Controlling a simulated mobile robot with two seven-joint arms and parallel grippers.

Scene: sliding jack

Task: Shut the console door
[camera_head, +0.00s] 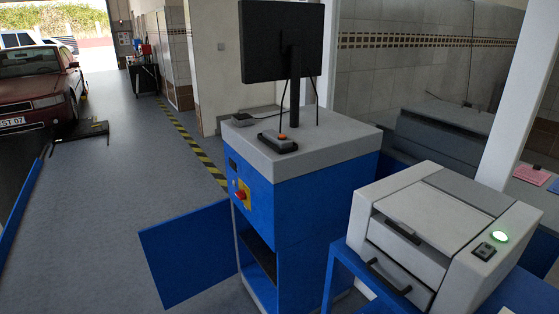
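The blue console (292,215) stands in the middle of the view, with a grey top that carries a dark monitor (281,42). Its blue door (187,253) stands wide open, swung out to the left of the cabinet. The lower compartment (257,254) is exposed and shows a dark shelf inside. A red knob on a yellow plate (242,195) sits on the front above the opening. Neither of my grippers shows in the head view.
A white printer (432,226) on a blue stand (343,263) is close at the right of the console. Open grey floor (130,190) lies to the left, crossed by a yellow and black stripe (200,153). A red car (35,85) stands at the far left.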

